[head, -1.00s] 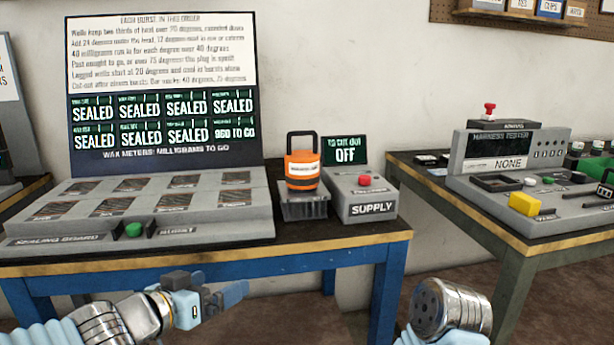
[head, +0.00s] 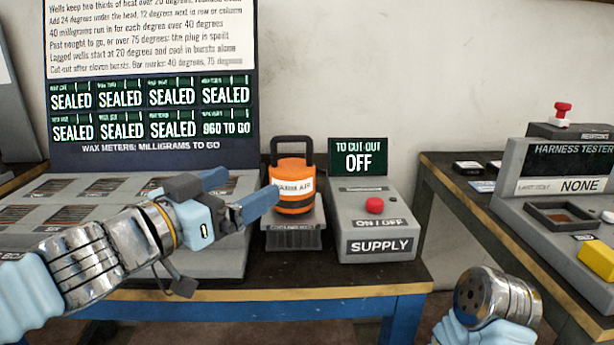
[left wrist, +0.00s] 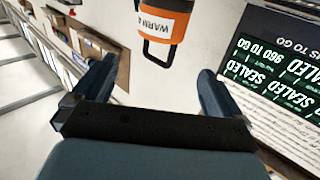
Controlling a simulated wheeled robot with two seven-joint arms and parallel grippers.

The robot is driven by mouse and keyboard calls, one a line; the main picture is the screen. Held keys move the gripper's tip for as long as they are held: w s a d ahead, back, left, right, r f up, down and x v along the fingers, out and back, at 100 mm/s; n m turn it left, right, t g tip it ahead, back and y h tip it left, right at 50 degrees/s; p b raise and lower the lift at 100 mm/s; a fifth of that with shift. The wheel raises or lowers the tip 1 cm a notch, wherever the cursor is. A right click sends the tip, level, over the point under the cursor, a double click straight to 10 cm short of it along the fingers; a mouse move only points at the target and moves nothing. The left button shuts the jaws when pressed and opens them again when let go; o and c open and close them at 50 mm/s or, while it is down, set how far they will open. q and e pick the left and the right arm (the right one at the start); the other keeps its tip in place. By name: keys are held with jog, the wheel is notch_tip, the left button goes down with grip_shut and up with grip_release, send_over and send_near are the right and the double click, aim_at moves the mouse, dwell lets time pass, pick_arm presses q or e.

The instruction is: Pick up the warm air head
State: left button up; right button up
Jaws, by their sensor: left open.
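The warm air head (head: 293,184) is an orange cylinder with a black band, a white label and a black loop handle. It stands upright on a grey ribbed rest (head: 292,236) beside the supply box. My left gripper (head: 246,192) is open, just left of the warm air head, its fingers pointing toward it and partly overlapping its edge in the head view. In the left wrist view the warm air head (left wrist: 165,25) appears upside down beyond the open fingers, with nothing between them. My right arm's end shows at lower right, with no fingers visible.
The grey supply box (head: 372,225) with a red button and an OFF display (head: 358,157) stands right of the rest. The sealing board (head: 90,185) lies left, below its display panel. A harness tester (head: 565,165) is on the right table. The blue table's front strip is clear.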

aim_at(292, 166)
pick_arm(q)
jog(key=x, duration=0.7)
jog(key=shift+w+f, duration=0.1)
jog(key=shift+w, duration=0.1)
jog(key=w+d, duration=0.1)
jog(key=w, duration=0.1)
jog(key=w+d+f+b, duration=0.1)
jog(key=d, duration=0.1)
jog(key=shift+w+d+f, duration=0.15)
jog(key=shift+w+f, duration=0.05)
jog(key=shift+w, duration=0.2)
jog(key=shift+w+d, duration=0.15)
jog(key=shift+r, duration=0.1)
jog(key=c, duration=1.1)
jog(key=shift+r, duration=0.1)
jog(key=shift+c, duration=0.6)
jog(key=shift+r, duration=0.15)
